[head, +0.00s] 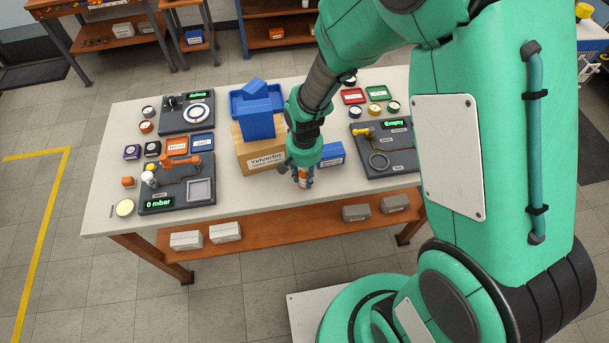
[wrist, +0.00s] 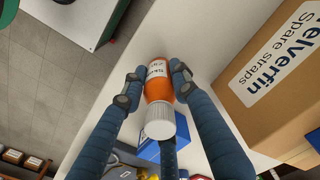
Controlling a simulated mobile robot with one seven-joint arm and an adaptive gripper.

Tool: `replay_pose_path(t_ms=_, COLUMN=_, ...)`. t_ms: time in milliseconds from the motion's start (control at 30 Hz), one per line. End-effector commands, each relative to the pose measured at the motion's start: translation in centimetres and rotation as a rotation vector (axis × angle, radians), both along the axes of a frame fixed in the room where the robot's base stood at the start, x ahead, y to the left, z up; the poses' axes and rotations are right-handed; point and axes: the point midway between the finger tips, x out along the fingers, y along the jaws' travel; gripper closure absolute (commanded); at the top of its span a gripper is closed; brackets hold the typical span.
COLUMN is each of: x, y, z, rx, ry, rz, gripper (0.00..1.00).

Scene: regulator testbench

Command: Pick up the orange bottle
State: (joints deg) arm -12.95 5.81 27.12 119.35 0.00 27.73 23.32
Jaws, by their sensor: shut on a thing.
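The orange bottle (wrist: 158,88) has a white ribbed cap and a white label. In the wrist view it sits between the fingers of my gripper (wrist: 154,84), with the fingers touching its sides. The cap points toward the wrist camera. In the head view my gripper (head: 303,177) points down near the front edge of the table, and a small part of the orange bottle (head: 303,174) shows between the fingers. I cannot tell whether the bottle's base touches the table.
A cardboard box (head: 262,158) with blue bins on it stands just left of my gripper, and a blue box (head: 332,153) lies just right. Test rigs stand on the left (head: 178,184) and right (head: 384,146). The white table (head: 245,196) is clear along its front middle.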

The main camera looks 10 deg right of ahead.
Motion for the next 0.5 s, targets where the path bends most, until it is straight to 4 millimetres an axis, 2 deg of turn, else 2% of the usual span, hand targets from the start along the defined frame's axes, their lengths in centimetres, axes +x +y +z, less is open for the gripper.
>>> replay_pose_path(t_ms=267, x=0.1, y=0.0, z=1.3, rx=0.001, ry=-0.002, rz=0.0, gripper=1.0)
replay_pose_path(t_ms=467, x=0.1, y=0.0, z=4.0, rx=0.0, ry=-0.003, rz=0.0, gripper=1.0)
replay_pose_path(t_ms=500, x=-0.7, y=-0.2, z=3.8, rx=0.0, ry=0.0, rz=0.0, gripper=1.0)
